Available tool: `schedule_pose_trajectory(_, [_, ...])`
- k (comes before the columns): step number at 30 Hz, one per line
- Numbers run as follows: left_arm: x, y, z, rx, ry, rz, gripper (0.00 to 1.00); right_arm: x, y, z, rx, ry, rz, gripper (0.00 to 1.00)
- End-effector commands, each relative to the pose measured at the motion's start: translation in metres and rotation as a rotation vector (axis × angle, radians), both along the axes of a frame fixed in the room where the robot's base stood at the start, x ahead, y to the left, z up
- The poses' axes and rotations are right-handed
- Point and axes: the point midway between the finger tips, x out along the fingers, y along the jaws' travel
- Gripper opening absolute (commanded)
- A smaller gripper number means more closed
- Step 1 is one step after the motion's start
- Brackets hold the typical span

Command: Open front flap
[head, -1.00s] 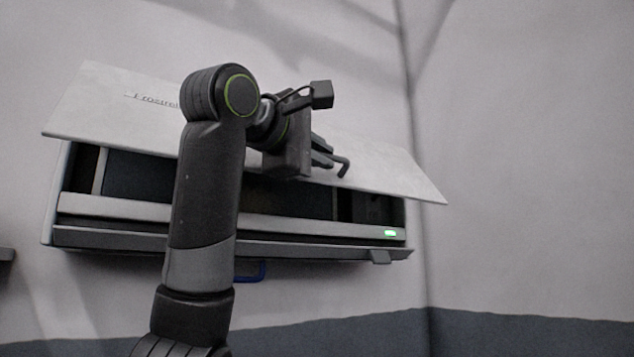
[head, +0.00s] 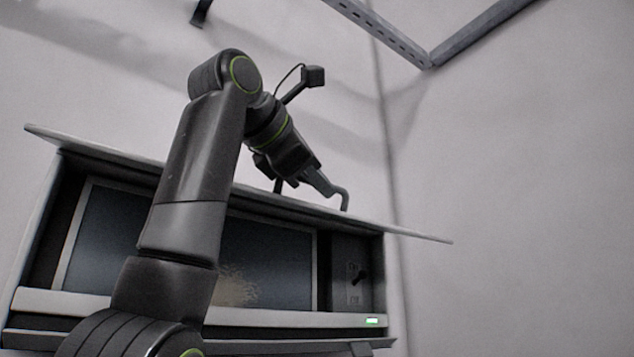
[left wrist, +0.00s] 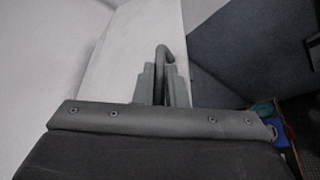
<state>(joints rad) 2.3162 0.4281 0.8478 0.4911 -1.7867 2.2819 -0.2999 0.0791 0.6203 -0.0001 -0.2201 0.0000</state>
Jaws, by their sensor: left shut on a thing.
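The white front flap (head: 395,228) of the wall cabinet is swung up and seen nearly edge-on, tilted down to the right in the head view. Its bent grey handle (head: 344,197) stands up from the upper face. My left gripper (head: 328,188) is above the flap, shut on the handle. In the left wrist view the gripper's fingers (left wrist: 165,82) close around the handle (left wrist: 163,52), and the pale flap (left wrist: 122,55) lies beyond. Below the flap the cabinet front (head: 120,240) shows a dark screen in a pale frame. My arm hides part of it. My right gripper is not visible.
A lower rail (head: 270,318) with a lit green light runs under the screen. A switch panel (head: 352,278) is at its right. A metal rail (head: 480,30) shows at upper right. The wall right of the cabinet is clear.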

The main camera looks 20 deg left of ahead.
Motion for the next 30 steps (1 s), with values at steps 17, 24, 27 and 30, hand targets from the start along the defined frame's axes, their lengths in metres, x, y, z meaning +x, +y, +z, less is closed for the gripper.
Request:
schedule_pose_trajectory(17, [-0.0003, 0.0008, 0.0018, -0.006, 0.002, 0.002, 0.28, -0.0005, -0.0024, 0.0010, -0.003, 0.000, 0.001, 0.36])
schedule_pose_trajectory(24, [-0.0001, 0.0005, 0.0014, -0.005, 0.003, 0.001, 0.33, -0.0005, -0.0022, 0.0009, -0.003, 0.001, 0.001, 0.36])
schedule_pose_trajectory(27, [-0.0013, 0.0009, 0.0013, -0.005, 0.003, 0.001, 0.33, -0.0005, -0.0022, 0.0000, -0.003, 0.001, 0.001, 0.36])
schedule_pose_trajectory(30, [-0.0081, 0.0031, 0.0023, -0.006, 0.002, 0.001, 0.33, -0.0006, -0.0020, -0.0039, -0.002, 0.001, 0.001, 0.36])
